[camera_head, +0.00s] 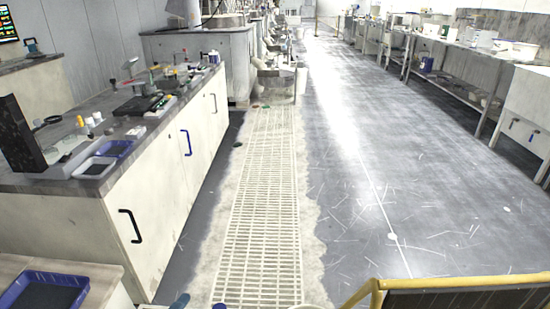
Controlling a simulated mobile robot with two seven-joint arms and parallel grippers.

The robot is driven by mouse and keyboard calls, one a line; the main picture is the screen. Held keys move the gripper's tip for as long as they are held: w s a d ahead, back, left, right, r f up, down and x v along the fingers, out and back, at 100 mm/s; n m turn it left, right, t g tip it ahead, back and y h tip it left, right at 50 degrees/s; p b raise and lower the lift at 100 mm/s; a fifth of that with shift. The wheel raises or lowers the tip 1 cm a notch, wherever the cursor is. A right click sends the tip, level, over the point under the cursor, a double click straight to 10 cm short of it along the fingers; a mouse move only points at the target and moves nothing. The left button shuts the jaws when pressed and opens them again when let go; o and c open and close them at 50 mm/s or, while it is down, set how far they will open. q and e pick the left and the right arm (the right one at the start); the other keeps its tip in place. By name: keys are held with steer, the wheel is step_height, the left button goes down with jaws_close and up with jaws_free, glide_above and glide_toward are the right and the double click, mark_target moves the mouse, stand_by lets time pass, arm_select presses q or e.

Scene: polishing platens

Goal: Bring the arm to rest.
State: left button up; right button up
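Neither of my grippers can be made out in the head view, and no arm is clearly seen. Small blue and pale rounded shapes show at the bottom edge, left of centre, cut off by the frame. I cannot tell what they are. No object is seen held.
A long bench (165,170) with cabinet doors and instruments runs along the left. A blue tray (72,282) sits at lower left. A pale floor grating (262,205) runs ahead. The grey floor (375,150) right of it is open. A yellow rail (440,282) crosses the lower right.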

arm_select(q)
steer(key=s+d+r+n+g+p, duration=0.2)
steer(key=s+r+n+p, duration=0.2)
steer(key=n+p, duration=0.3)
steer(key=s+d+r+n+g+y+p, duration=0.1)
steer(key=s+r+n+g+p, duration=0.1)
steer(key=s+r+n+p, duration=0.3)
step_height(320, 180, up, 2)
steer(key=n+p, duration=0.1)
steer(key=n, duration=0.3)
steer(key=shift+s+d+g+y+p, duration=0.2)
steer(key=shift+d+g+y+p, duration=0.1)
steer(key=shift+d+g+p, duration=0.1)
arm_select(e)
steer(key=s+d+r+m+g+h, duration=0.1)
steer(key=s+d+r+g+h, duration=0.1)
steer(key=s+d+r+g, duration=0.1)
steer(key=shift+s+r+g, duration=0.15)
steer(key=shift+r+g, duration=0.15)
steer(key=shift+r, duration=0.6)
arm_select(q)
steer(key=shift+r, duration=0.1)
